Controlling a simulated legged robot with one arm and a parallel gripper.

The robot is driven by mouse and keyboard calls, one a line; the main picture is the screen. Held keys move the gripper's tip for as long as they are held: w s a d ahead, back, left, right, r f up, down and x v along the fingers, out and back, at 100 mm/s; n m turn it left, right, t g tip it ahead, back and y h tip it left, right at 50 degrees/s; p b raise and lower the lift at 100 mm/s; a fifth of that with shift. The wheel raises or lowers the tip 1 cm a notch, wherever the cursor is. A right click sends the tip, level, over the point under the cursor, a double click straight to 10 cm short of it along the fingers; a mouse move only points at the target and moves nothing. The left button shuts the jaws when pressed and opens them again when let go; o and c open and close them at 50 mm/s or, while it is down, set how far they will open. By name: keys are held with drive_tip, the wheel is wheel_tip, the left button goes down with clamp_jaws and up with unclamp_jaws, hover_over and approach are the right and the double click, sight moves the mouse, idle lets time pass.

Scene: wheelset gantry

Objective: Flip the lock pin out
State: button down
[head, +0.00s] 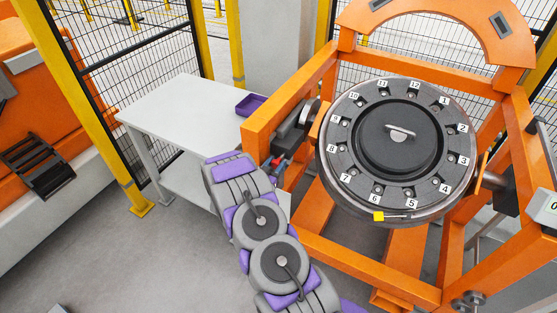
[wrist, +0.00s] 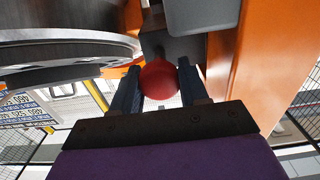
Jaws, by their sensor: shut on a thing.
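The lock pin's red ball knob (wrist: 160,80) is in the middle of the wrist view. My gripper (wrist: 160,69) has its two dark fingers on either side of the knob, shut on it. The knob sits in front of a dark bracket on the orange frame, and the shank behind it is hidden. In the head view a small patch of red (head: 278,160) shows at the frame's left side, just beyond my arm. My arm hides most of the gripper there.
The numbered round wheel (head: 345,185) sits in the orange gantry frame (head: 335,245), close beside the gripper in the wrist view. A yellow marker (head: 377,216) is on its rim. A white table (head: 180,115) with a purple tray (head: 250,104) stands left of the frame.

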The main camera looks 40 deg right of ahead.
drive_tip(key=c, duration=1)
unclamp_jaws()
drive_tip(key=shift+c, duration=0.2)
drive_tip(key=o, duration=0.4)
drive_tip(key=shift+a+r, duration=0.1)
drive_tip(key=shift+a, duration=0.25)
drive_tip(key=shift+s, duration=0.1)
drive_tip(key=p+v, duration=0.2)
drive_tip(key=v, duration=1.5)
drive_tip(key=shift+a, duration=0.3)
